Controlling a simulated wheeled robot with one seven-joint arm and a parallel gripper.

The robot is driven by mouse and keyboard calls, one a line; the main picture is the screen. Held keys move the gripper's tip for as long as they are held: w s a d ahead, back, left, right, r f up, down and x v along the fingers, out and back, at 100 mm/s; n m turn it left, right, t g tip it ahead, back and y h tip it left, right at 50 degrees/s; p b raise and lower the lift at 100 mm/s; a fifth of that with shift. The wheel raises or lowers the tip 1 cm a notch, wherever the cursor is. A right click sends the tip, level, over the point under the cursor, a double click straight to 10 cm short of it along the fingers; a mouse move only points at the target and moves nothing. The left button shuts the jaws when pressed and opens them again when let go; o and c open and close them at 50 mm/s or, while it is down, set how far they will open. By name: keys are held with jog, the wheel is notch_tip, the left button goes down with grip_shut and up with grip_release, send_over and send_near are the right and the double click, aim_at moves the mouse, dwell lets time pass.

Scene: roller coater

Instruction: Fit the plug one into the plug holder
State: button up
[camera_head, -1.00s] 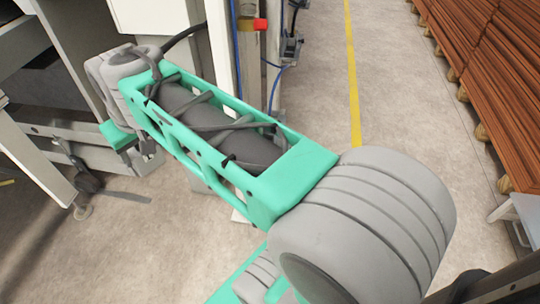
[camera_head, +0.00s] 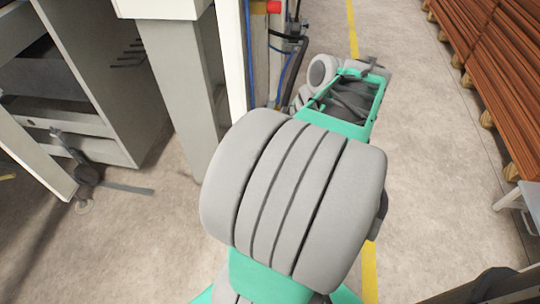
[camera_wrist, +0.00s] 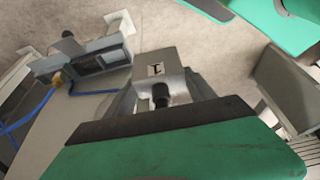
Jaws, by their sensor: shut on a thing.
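In the wrist view my gripper (camera_wrist: 162,92) is shut on plug one, a grey block (camera_wrist: 155,57) with a dark "1" on a pale label. A short black round part (camera_wrist: 160,95) stands out from the block's near side, between the fingers. The block's far end is out over grey floor, apart from anything else as far as I can tell. In the head view my arm reaches forward, and I cannot make out the gripper or the plug there. I cannot identify the plug holder for certain in either view.
In the wrist view a grey fixture (camera_wrist: 85,62) with a black knob and blue cable is at upper left. In the head view a post with blue cables (camera_head: 277,50) and a grey cabinet (camera_head: 110,90) are left; stacked brown boards (camera_head: 480,45) are right.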

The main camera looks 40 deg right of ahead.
jog(key=shift+s+d+f, duration=0.2)
jog(key=shift+d+f, duration=0.05)
jog(key=w+d+f+b, duration=0.1)
jog(key=w+d+f, duration=0.1)
jog(key=w+f, duration=0.1)
jog(key=w+d+f+b, duration=0.1)
jog(key=w+d+f, duration=0.1)
jog(key=w+f, duration=0.1)
jog(key=w+d+f+b, duration=0.2)
jog(key=w+f, duration=0.1)
jog(key=w, duration=0.2)
jog(key=shift+w+d+f, duration=0.1)
jog(key=shift+d, duration=0.2)
jog(key=f, duration=0.1)
jog(key=f+b, duration=0.1)
jog(key=f, duration=0.1)
jog(key=shift+w+d, duration=0.1)
jog(key=shift+w, duration=0.1)
jog(key=shift+f+b, duration=0.3)
jog(key=shift+f, duration=0.05)
jog(key=shift+r, duration=0.1)
jog(key=o, duration=1.7)
